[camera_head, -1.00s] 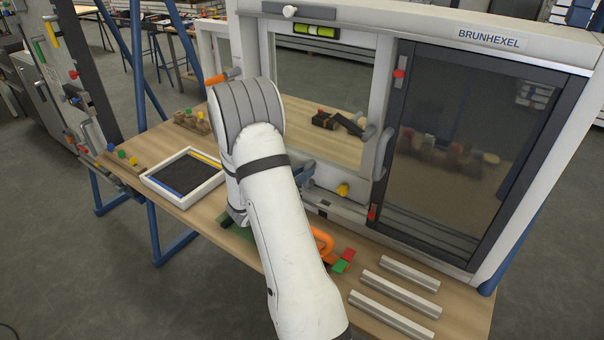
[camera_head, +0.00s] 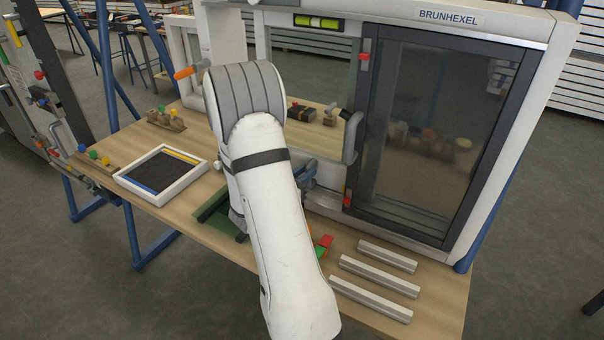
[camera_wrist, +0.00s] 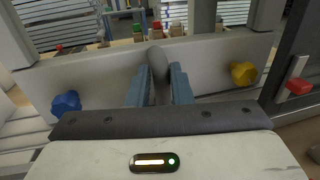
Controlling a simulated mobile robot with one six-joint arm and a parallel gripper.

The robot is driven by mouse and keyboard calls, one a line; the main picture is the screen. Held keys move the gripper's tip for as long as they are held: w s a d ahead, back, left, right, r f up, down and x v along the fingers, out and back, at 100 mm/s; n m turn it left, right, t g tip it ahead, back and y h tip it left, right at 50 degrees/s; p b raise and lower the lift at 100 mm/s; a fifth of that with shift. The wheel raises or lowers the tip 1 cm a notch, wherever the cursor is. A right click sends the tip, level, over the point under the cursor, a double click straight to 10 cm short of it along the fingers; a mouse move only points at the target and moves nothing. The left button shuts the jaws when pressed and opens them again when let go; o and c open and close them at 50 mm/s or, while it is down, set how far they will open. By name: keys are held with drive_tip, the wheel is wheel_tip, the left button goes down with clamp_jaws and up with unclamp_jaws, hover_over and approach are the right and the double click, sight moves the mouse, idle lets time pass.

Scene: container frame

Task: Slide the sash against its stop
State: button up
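The pale sash (camera_head: 284,18) carries a green-yellow spirit level (camera_head: 317,21) on its top rail; its right edge overlaps the dark-framed panel (camera_head: 435,130). In the wrist view the two blue-grey fingers of my gripper (camera_wrist: 160,88) close around a grey upright handle (camera_wrist: 157,62), one on each side, with little or no gap. In the head view my gripper (camera_head: 309,178) is low at the window, partly behind my arm. My arm hides the sash's left part. I cannot make out its stop.
Blue (camera_wrist: 66,104) and yellow (camera_wrist: 243,73) knobs flank the fingers. A red clip (camera_wrist: 298,87) sits on the dark frame at right. A grey pull (camera_head: 352,137) stands out there. Pale bars (camera_head: 375,275) and a white tray (camera_head: 196,176) lie on the bench.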

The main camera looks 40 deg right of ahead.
drive_tip(key=o, duration=0.4)
drive_tip(key=shift+s, duration=0.1)
drive_tip(key=shift+a, duration=0.1)
drive_tip(key=a, duration=0.5)
drive_tip(key=s+a+b, duration=0.1)
drive_tip(key=a, duration=0.1)
drive_tip(key=shift+a, duration=0.25)
